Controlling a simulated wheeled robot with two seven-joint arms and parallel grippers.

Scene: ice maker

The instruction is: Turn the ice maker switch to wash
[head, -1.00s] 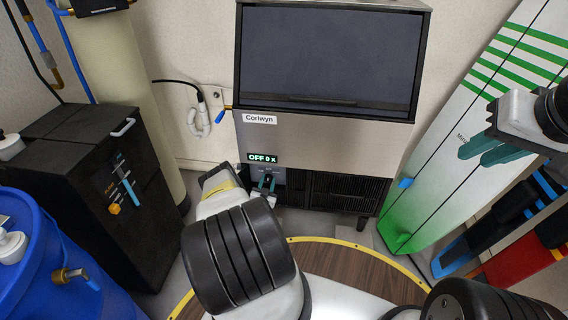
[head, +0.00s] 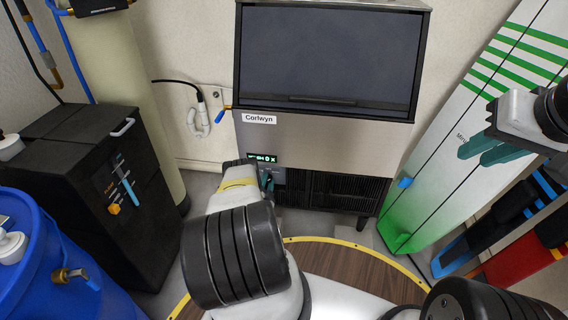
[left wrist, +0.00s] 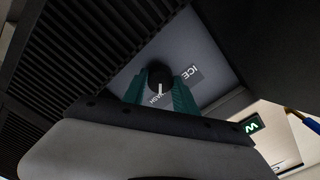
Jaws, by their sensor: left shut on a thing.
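The ice maker (head: 325,135) stands against the back wall. Its lit display (head: 264,158) is partly covered by my left arm; the visible letters end in "SH". In the left wrist view, the black switch knob (left wrist: 160,74) has a white pointer directed at the WASH label (left wrist: 154,100); the ICE label (left wrist: 191,72) is beside it. My left gripper (head: 267,184) is at the ice maker's front, and its teal fingers (left wrist: 159,92) are shut on the knob, one on each side. My right gripper (head: 492,151) is empty, its teal fingers apart, in front of the white-green board.
A black cabinet (head: 75,190) and a blue barrel (head: 40,260) stand at the left. A white-green board (head: 470,110) leans at the right, near blue and red items. The wooden floor disc (head: 345,262) is clear in front of the ice maker.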

